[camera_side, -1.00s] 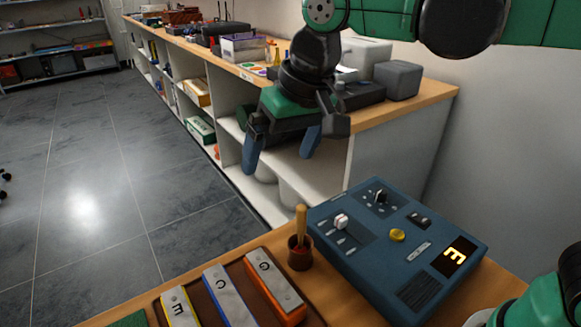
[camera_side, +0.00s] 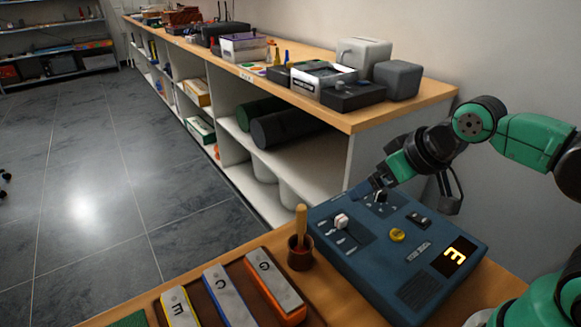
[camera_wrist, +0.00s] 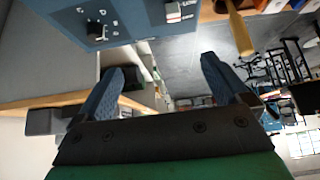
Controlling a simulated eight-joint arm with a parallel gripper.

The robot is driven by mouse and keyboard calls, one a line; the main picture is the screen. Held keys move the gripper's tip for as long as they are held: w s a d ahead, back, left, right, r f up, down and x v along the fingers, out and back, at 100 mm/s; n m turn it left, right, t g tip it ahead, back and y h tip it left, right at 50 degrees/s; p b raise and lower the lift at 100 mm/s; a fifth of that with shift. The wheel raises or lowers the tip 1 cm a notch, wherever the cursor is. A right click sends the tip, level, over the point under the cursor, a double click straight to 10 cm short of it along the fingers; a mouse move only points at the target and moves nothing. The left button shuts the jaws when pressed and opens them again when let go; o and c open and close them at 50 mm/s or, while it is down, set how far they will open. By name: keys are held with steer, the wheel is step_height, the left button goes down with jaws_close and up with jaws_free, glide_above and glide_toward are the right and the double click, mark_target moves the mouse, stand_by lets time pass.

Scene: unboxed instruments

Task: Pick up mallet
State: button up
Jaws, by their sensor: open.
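The mallet (camera_side: 301,226) stands upright in a small brown cup (camera_side: 300,255) beside the left edge of the blue control box, its wooden handle pointing up. In the wrist view the mallet's handle (camera_wrist: 239,30) shows at the upper right, apart from the fingers. My gripper (camera_wrist: 160,75) is open, with two blue fingers spread and nothing between them. In the side view my gripper (camera_side: 372,188) is at the far edge of the control box, to the right of the mallet and behind it.
The blue control box (camera_side: 420,262) has knobs and a lit display, and lies close to my gripper. Chime bars (camera_side: 275,287) lie left of it at the table's front. A long shelf unit (camera_side: 350,122) with boxes on top stands behind.

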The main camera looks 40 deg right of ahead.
mark_target(301, 206)
steer(key=c, duration=0.4)
steer(key=w+a+m+g, duration=0.1)
steer(key=a+g, duration=0.1)
steer(key=a, duration=0.1)
steer(key=w+a+m+g, duration=0.1)
steer(key=w+a+g, duration=0.1)
steer(key=a, duration=0.1)
steer(key=w+a+m+g, duration=0.1)
steer(key=w+a+g, duration=0.1)
steer(key=a+g, duration=0.1)
steer(key=shift+w+a+f, duration=0.15)
steer(key=shift+a+f, duration=0.2)
steer(key=shift+a, duration=0.1)
steer(key=shift+a+f, duration=0.2)
steer(key=shift+f, duration=2.65)
